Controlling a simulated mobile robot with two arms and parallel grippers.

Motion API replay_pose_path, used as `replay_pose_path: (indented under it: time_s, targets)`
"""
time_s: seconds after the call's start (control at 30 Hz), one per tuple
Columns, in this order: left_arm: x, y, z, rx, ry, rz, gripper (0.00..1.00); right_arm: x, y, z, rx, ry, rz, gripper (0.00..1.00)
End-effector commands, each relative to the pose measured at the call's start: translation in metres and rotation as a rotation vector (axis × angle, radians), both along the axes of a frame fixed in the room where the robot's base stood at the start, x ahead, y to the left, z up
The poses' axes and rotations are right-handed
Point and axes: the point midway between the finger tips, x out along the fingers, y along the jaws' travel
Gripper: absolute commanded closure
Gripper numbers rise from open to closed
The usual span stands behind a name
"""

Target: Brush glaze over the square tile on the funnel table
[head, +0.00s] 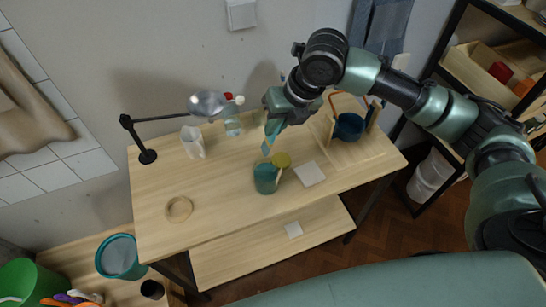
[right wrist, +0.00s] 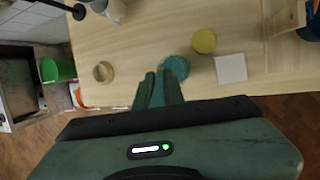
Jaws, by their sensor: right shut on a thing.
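A white square tile (head: 310,173) lies flat on the wooden funnel table (head: 225,215); it also shows in the right wrist view (right wrist: 230,68). Left of it stands a teal glaze jar (head: 265,179), also in the right wrist view (right wrist: 176,66). My right gripper (head: 267,147) is above the jar, pointing down, its fingers (right wrist: 160,84) nearly together. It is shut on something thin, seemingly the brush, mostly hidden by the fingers. I cannot tell whether its tip is inside the jar. My left gripper is not in view.
A yellow-green round thing (head: 281,159) is close beside the jar. A wooden stand with a blue bowl (head: 348,126) is at the right. A lamp (head: 208,103), white jug (head: 193,141) and tape ring (head: 179,209) stand leftward.

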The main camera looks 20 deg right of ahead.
Motion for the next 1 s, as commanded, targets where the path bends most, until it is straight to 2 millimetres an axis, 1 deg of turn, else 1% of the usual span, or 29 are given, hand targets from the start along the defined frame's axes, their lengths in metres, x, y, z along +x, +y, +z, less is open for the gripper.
replay_pose_path:
  time_s: [0.47,0.57,0.77,0.9,1.0]
  targets:
    - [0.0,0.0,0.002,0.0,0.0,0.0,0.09,0.0,0.0,0.002,0.0,0.0,0.0,1.0]
    - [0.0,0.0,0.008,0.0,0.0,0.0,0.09,0.0,0.0,0.008,0.0,0.0,0.0,1.0]
    - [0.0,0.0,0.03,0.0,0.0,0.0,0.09,0.0,0.0,0.026,0.0,0.0,0.0,1.0]
    - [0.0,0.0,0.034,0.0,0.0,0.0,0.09,0.0,0.0,0.037,0.0,-0.001,0.0,1.0]
    - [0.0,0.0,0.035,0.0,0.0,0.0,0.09,0.0,0.0,0.041,0.0,0.001,0.0,1.0]
